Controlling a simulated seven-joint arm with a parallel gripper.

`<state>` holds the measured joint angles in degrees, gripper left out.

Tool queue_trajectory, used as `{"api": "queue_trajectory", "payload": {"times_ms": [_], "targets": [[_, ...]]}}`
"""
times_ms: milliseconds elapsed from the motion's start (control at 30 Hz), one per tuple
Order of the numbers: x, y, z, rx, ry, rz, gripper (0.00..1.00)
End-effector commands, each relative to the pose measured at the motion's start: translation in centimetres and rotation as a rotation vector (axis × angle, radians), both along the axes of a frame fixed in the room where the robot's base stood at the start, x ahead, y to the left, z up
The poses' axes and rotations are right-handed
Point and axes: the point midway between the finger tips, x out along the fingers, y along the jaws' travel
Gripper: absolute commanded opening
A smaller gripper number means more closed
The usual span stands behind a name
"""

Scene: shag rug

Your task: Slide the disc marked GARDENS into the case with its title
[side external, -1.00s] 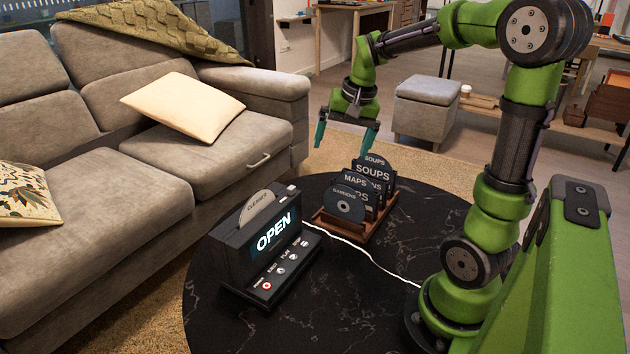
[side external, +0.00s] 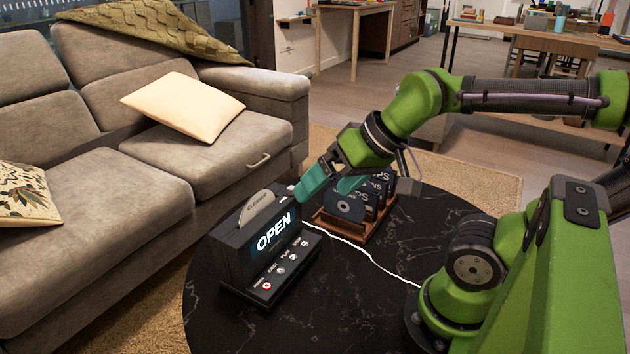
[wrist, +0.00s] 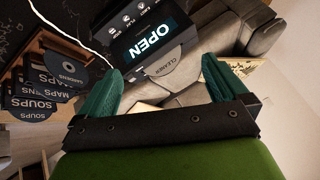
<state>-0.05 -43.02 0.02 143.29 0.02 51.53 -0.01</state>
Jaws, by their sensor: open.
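The dark GARDENS disc (side external: 344,208) stands upright at the front of the wooden rack (side external: 340,230); a finger overlaps its upper part in the side view. In the wrist view the disc (wrist: 71,70) shows its title at the left. Behind it in the rack stand dark cases and discs. A case ending in NS (side external: 376,188) sits between two ending in PS; its full title is hidden. My gripper (side external: 329,188) is open and empty, its teal fingers spread above and left of the rack. In the wrist view, my gripper (wrist: 162,72) has nothing between its fingertips.
A black player (side external: 262,250) reading OPEN stands left of the rack, with a grey CLEANER disc (side external: 258,208) upright in its top slot. A white cable (side external: 362,252) crosses the black marble table (side external: 350,300). The table's front is clear. A grey sofa (side external: 90,240) lies beyond the left edge.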

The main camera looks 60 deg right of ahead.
Motion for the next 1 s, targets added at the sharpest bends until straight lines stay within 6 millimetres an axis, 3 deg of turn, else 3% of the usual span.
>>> {"api": "queue_trajectory", "payload": {"times_ms": [33, 467, 800, 867, 1000], "targets": [[0.0, 0.0, 0.0, 0.001, 0.0, -0.001, 0.97], [0.0, 0.0, 0.0, 0.0, 0.001, -0.001, 0.33], [0.3, -0.7, -0.6, 0.002, 0.029, -0.03, 0.33], [1.1, -1.6, -0.9, 0.002, 0.056, -0.062, 0.33], [4.0, -5.8, -0.7, -0.042, 0.166, -0.123, 0.33]]}}
